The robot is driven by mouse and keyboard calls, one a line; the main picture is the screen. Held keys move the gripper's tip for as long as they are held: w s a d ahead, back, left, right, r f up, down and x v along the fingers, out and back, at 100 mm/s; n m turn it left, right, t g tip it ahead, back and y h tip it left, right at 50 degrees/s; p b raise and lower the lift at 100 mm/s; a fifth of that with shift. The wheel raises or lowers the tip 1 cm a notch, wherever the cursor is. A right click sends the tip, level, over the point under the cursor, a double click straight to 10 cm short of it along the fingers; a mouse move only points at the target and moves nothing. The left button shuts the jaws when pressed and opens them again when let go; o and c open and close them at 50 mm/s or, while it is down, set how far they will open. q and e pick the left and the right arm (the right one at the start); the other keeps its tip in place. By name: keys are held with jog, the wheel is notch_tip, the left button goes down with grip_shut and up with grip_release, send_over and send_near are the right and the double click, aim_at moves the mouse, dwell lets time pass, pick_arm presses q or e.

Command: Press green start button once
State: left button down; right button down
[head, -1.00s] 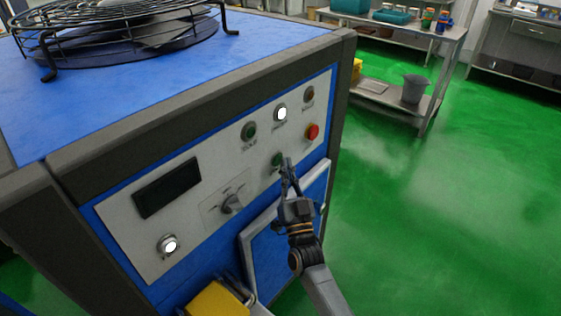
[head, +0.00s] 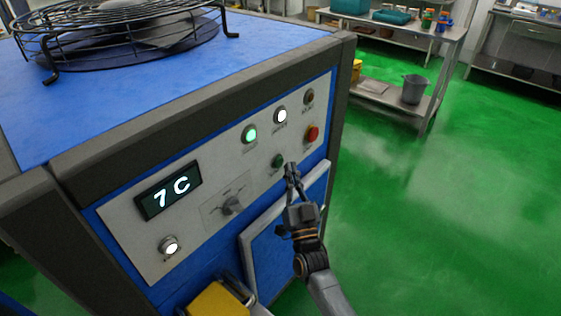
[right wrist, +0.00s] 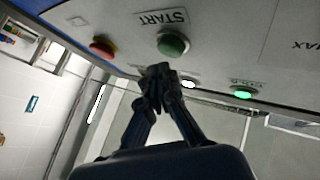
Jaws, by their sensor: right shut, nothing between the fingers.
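The green start button (head: 277,160) is on the light control panel (head: 125,222) of the blue machine, below a lit green lamp (head: 250,134). In the right wrist view the start button (right wrist: 172,44) shows below the word START. My right gripper (head: 291,168) is shut and empty, just right of the button in the head view. In the right wrist view its fingertips (right wrist: 158,72) are just below the button, with a small gap showing in that picture. My left gripper is not in view.
A wire guard (head: 120,30) sits on the machine's top. Green floor (head: 460,220) is clear at right.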

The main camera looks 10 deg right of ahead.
jog(key=s+d+p, duration=0.1)
jog(key=s, duration=0.1)
jog(key=s+d+p, duration=0.1)
jog(key=s+d, duration=0.1)
dwell(0.5)
jog(key=shift+d, duration=0.1)
dwell(0.7)
